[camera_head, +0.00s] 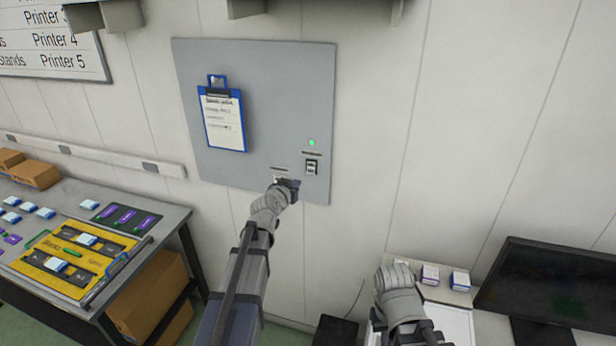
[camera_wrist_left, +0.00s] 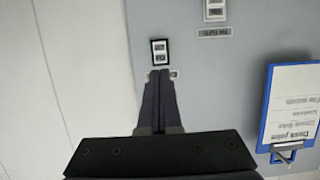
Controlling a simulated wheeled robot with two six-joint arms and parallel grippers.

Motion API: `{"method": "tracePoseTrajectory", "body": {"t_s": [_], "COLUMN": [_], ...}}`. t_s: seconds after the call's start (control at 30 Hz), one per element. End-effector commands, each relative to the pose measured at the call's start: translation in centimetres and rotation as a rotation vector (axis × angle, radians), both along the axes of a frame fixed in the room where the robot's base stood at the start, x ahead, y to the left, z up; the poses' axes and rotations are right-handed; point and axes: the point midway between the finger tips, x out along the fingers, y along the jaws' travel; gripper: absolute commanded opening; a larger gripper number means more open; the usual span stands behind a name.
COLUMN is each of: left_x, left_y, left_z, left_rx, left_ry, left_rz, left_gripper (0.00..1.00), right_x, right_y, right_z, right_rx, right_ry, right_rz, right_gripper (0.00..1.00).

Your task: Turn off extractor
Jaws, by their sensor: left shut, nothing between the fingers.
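A grey wall panel (camera_head: 270,100) carries two small rocker switches. The right switch (camera_head: 311,167) has a dark frame, with a lit green lamp (camera_head: 311,142) above it. The left switch sits lower, partly covered by my left gripper (camera_head: 291,184) in the head view. In the left wrist view the panel appears upside down, with the dark-framed switch (camera_wrist_left: 159,52) just beyond the shut fingertips (camera_wrist_left: 160,74). The other, pale-framed switch (camera_wrist_left: 214,10) is at the top edge, beside its label (camera_wrist_left: 214,32). I cannot tell whether the fingertips touch the panel. The label texts are unreadable.
A blue clipboard (camera_head: 224,120) hangs on the panel's left side. A table (camera_head: 165,222) with a yellow tray (camera_head: 37,259) stands at left. My right arm is over a desk with a monitor (camera_head: 545,290) and small boxes (camera_head: 460,280). The wall between is clear.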

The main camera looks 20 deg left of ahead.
Motion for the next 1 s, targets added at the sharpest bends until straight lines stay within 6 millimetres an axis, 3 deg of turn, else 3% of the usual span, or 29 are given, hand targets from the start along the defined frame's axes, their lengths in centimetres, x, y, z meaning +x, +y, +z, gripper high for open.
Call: {"method": "tracePoseTrajectory", "body": {"t_s": [0.17,0.7,1.0], "left_x": [1.1,10.8,13.2], "left_y": [0.0,-0.3,-0.4], "left_z": [-0.4,-3.6,-4.3], "left_rx": [0.0,-0.001,0.0], "left_ry": [0.0,0.0,0.0], "left_rz": [0.0,0.0,0.001], "left_gripper": [0.0,0.0,0.0], "right_x": [0.0,0.0,0.0], "right_y": [0.0,0.0,0.0], "right_z": [-0.4,-3.6,-4.3], "right_rx": [0.0,-0.001,-0.001], "right_ry": [0.0,0.001,0.001], "right_rz": [0.001,0.008,0.009], "right_gripper": [0.0,0.0,0.0]}}
